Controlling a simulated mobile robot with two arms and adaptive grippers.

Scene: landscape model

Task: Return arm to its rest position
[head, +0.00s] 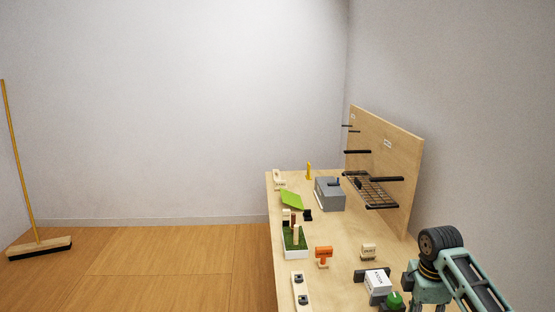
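A mint-green and black arm comes in from the lower right; I take it as my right arm. Its gripper (428,293) is partly seen at the bottom edge, over the near right part of the wooden table (340,245). Its fingertips are not clear, so I cannot tell whether it is open or shut. A white block (377,282) with dark parts beside it and a green round piece (395,299) lie just left of this gripper. My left arm and gripper are not in view.
A pegboard panel (397,160) with black rods and a wire shelf (370,188) rises along the table's right side. A grey box (329,193), a grass-topped planter (296,243) and an orange sign (323,254) stand on the table. A broom (38,247) leans far left; the floor between is clear.

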